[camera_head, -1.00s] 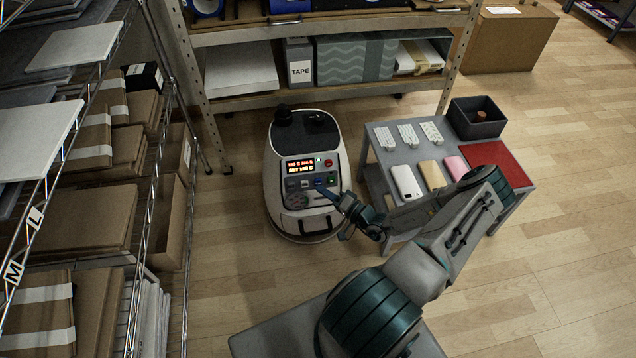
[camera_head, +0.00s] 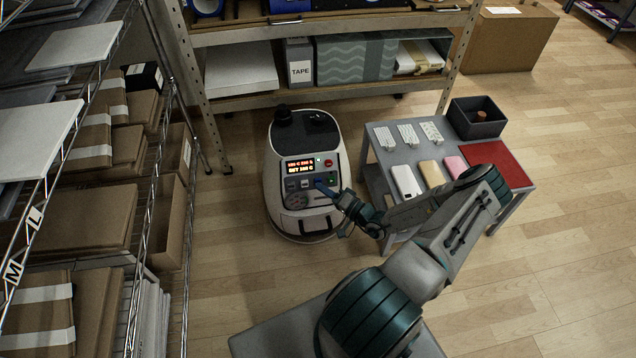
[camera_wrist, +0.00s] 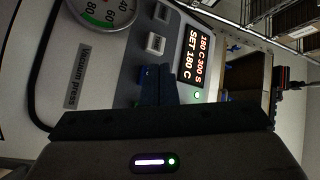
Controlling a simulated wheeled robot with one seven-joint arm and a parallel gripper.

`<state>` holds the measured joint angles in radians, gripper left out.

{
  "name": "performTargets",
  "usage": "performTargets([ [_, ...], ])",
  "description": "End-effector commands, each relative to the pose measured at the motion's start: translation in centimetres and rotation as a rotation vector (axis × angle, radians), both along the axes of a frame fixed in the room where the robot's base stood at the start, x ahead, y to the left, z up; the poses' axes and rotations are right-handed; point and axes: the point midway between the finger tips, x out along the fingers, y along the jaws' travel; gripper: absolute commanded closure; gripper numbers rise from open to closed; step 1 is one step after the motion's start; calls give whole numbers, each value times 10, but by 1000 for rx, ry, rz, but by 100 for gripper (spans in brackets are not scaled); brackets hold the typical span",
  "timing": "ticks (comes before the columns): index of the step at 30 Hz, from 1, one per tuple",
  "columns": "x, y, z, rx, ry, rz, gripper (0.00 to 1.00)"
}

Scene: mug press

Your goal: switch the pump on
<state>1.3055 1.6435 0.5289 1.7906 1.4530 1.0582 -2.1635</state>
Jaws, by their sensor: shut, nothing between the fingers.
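The white vacuum press (camera_head: 287,219) stands on the floor, its sloped control panel facing me. The panel has a lit display (camera_head: 300,166), which reads "SET 180 C" in the wrist view (camera_wrist: 197,52), with a round gauge (camera_wrist: 98,12) and grey buttons (camera_wrist: 155,43) beside it. My gripper (camera_head: 321,186) is shut and empty, its tips at the panel below the display. In the wrist view the fingers (camera_wrist: 158,84) cover part of a blue control (camera_wrist: 142,74). I cannot tell whether they touch it. No pump label is readable.
A grey table (camera_head: 398,154) with phones, cards, a red mat (camera_head: 499,163) and a dark bin (camera_head: 477,117) stands right of the press, close to my arm. Shelving stands behind and at the left. Floor is free at the right.

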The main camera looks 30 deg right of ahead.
Motion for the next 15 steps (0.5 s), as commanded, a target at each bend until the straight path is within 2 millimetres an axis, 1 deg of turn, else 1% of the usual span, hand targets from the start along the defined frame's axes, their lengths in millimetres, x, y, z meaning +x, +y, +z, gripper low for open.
performTargets([
  [15,6,-2,-2,0,0,0,100],
])
